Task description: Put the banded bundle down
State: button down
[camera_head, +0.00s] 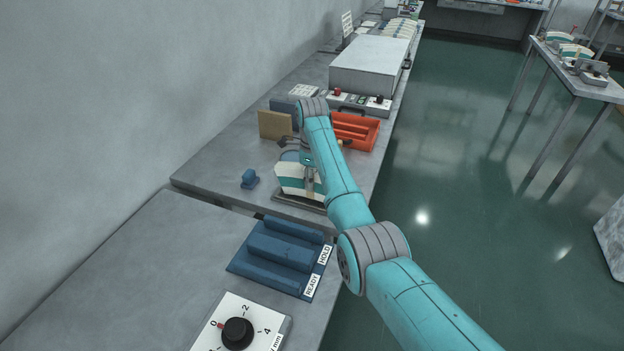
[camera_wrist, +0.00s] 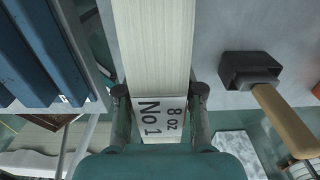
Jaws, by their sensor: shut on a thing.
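The banded bundle (camera_head: 292,182) is a stack of white blanks with teal stripes, seen on the workbench side of my arm. In the wrist view the bundle (camera_wrist: 153,45) is a pale, ribbed stack with a label reading "8 oz No 1". My gripper (camera_wrist: 160,92) is shut on it, with one finger on each side near the label. In the head view my gripper (camera_head: 308,160) is partly hidden by my arm. A dark flat plate (camera_head: 285,197) shows below the bundle; I cannot tell whether they touch.
A blue slotted rack (camera_head: 262,262) marked READY and HOLD stands nearer, beside a dial box (camera_head: 268,318). A small blue object (camera_head: 249,179) lies left of the bundle. A tan block (camera_head: 272,125), an orange tray (camera_head: 360,132) and a grey machine (camera_head: 370,65) stand beyond.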

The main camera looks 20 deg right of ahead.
jog(key=c, duration=0.7)
grip_release()
jog(key=shift+f, duration=0.1)
jog(key=shift+r, duration=3.9)
